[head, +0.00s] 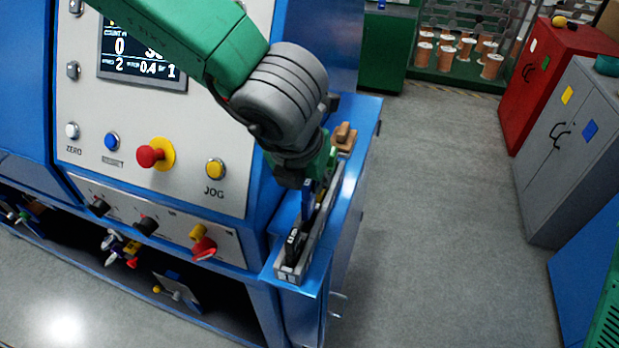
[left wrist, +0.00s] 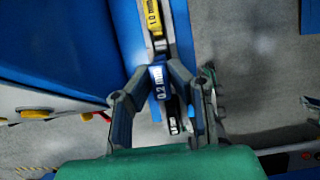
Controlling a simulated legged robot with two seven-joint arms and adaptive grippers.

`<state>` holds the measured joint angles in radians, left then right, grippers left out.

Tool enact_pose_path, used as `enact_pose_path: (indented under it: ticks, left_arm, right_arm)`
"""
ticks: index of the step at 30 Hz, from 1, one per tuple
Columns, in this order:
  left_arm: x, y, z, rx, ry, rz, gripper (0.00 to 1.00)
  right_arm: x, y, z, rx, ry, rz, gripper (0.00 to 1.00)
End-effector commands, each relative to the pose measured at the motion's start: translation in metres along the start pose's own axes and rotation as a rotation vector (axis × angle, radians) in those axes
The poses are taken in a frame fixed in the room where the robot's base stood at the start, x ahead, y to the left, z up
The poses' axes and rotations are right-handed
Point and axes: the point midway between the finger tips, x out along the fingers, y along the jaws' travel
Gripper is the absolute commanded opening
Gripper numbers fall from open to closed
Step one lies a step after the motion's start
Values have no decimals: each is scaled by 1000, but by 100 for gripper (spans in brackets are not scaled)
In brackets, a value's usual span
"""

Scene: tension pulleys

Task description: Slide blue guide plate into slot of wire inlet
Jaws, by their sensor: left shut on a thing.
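My left gripper (head: 308,188) points down over the blue ledge at the machine's right side. It is shut on the blue guide plate (head: 307,203), whose face reads 0.2 mm in the left wrist view (left wrist: 159,82). The plate is upright between the fingertips, above a long grey rack (head: 291,272). I cannot tell whether its lower edge is inside the rack. A black plate (head: 293,243) stands in the rack's near end. A yellow plate (left wrist: 153,18) marked 1.0 mm is beyond the blue one. I cannot make out the wire inlet's slot. My right gripper is not in view.
The machine's panel carries a red button (head: 150,156), a yellow JOG button (head: 215,169) and knobs. A brown block (head: 344,137) sits at the ledge's far end. Tools lie on the lower shelf. Open floor (head: 440,220) is to the right, before grey and red cabinets.

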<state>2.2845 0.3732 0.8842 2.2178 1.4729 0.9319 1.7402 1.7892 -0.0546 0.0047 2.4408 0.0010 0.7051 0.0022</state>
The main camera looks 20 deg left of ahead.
Motion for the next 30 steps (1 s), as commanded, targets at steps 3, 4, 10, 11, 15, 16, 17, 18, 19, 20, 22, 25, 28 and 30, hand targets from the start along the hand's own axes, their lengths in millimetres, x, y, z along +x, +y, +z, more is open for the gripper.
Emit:
enact_pose_path:
  ticks: [3,4,10,11,15,16,17,18,19,20,22,25,28,30]
  left_arm:
    - [-9,0,4,0,-1,0,0]
    - [-11,0,5,0,-1,0,0]
    - [-26,0,11,0,-2,0,0]
    - [-29,0,12,0,-2,0,0]
    - [-36,0,15,0,-1,0,0]
    - [-37,0,16,0,-1,0,0]
    - [-37,0,16,0,-1,0,0]
    - [-37,0,16,0,-1,0,0]
    - [-36,0,15,0,0,0,0]
    - [-36,0,15,0,0,0,0]
    - [-36,0,15,0,0,0,0]
    - [-36,0,15,0,0,0,0]
    - [-36,0,15,0,-1,0,0]
    - [-36,0,15,0,-1,0,0]
  right_arm:
    - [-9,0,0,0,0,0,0]
    - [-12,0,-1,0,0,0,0]
    - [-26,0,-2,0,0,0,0]
    - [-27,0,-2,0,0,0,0]
    - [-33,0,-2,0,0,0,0]
    - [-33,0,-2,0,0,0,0]
    - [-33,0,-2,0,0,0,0]
    - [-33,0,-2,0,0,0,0]
    - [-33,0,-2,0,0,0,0]
    - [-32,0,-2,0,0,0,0]
    - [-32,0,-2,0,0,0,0]
    - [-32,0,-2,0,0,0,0]
    - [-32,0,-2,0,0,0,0]
    - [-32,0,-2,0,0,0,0]
